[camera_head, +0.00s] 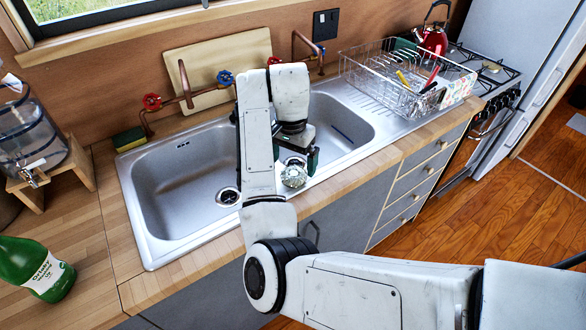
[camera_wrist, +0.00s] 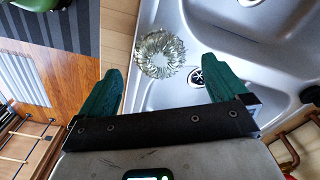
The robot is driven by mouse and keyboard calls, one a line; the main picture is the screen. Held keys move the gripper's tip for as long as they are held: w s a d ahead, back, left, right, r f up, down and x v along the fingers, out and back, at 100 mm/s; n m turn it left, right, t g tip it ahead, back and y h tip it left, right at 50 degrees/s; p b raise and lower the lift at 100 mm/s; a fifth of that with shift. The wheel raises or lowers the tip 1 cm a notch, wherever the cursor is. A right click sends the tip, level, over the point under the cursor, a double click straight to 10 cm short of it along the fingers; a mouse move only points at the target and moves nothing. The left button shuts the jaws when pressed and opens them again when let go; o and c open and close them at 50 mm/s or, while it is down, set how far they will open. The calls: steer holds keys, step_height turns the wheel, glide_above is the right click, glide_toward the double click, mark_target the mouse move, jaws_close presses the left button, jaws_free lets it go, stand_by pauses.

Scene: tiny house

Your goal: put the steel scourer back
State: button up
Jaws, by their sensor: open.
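The steel scourer (camera_head: 294,177) is a round, silvery-green coil. It appears to lie on the front rim of the steel sink (camera_head: 160,252), between the two basins, though its exact support is hard to tell. In the wrist view the scourer (camera_wrist: 160,54) shows ahead of my gripper (camera_wrist: 163,82), between the lines of its two dark green fingers. The fingers are wide apart and empty, and do not touch it. In the head view my arm hides part of the sink and most of the gripper.
A green and yellow sponge (camera_head: 129,139) sits at the sink's back left corner. Red and blue taps and a leaning wooden board (camera_head: 192,57) stand behind. A wire dish rack (camera_head: 402,98) is at right. A green bottle (camera_head: 34,268) and water dispenser (camera_head: 32,135) stand at left.

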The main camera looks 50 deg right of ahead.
mark_target(292, 173)
step_height(292, 173, up, 7)
steer(key=p, duration=0.1)
steer(key=shift+a+r, duration=0.1)
steer(key=shift+c, duration=0.4)
stand_by(2.0)
